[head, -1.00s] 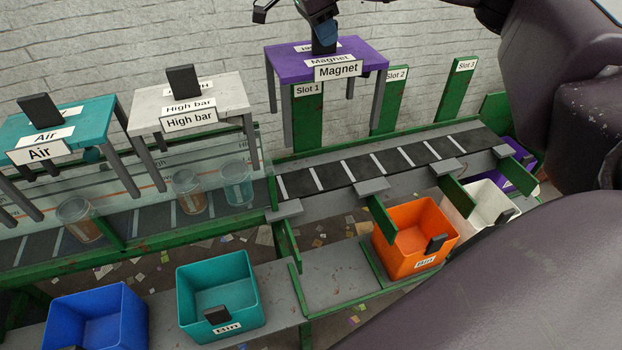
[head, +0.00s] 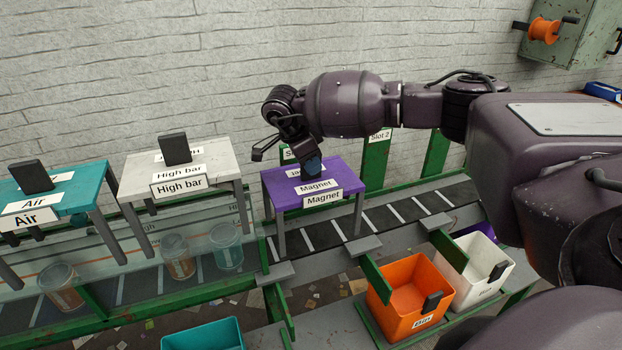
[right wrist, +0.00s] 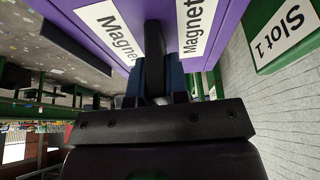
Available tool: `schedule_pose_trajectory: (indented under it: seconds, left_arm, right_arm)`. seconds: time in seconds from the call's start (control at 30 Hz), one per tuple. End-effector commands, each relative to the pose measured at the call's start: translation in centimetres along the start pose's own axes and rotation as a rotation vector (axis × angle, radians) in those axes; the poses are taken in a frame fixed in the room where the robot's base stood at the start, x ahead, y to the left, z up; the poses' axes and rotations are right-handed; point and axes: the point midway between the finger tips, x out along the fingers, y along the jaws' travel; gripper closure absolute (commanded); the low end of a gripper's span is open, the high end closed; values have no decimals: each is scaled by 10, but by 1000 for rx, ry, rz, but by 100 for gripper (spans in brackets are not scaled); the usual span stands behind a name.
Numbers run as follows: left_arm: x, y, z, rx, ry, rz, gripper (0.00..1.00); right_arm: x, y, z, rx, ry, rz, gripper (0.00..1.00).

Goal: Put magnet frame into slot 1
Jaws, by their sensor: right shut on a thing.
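The magnet frame (head: 348,178) is a purple table-like frame with grey legs and white "Magnet" labels. My right gripper (head: 313,165) is shut on its dark handle from above; the wrist view shows the blue fingertips (right wrist: 155,80) around the handle (right wrist: 154,45). The frame looks level over the near end of the bare belt stretch. Whether its feet touch down cannot be told. The Slot 1 sign (head: 287,154) stands behind it, mostly hidden by frame and gripper; it is readable in the wrist view (right wrist: 280,35). My left gripper is not in view.
The white High bar frame (head: 218,170) and teal Air frame (head: 75,192) stand to the left over the belt. The Slot 2 post (head: 375,160) is close on the right. Orange (head: 385,305) and white (head: 455,285) bins stand in front. The belt (head: 410,208) right of the magnet frame is clear.

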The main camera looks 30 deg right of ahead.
Motion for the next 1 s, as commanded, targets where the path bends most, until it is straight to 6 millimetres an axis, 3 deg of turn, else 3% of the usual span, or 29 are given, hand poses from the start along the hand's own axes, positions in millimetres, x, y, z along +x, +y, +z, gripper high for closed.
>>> schedule_pose_trajectory:
  seconds: [0.17,0.47,0.87,0.9,1.0]
  left_arm:
    - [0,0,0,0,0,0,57]
    - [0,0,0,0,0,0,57]
    - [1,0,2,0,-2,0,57]
    - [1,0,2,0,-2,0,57]
    - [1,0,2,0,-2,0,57]
  right_arm:
    - [7,0,3,1,0,-2,100]
    - [39,0,16,1,0,-1,100]
    - [43,-1,18,1,0,-2,100]
    - [44,0,18,0,0,0,82]
    - [44,0,18,0,0,0,67]
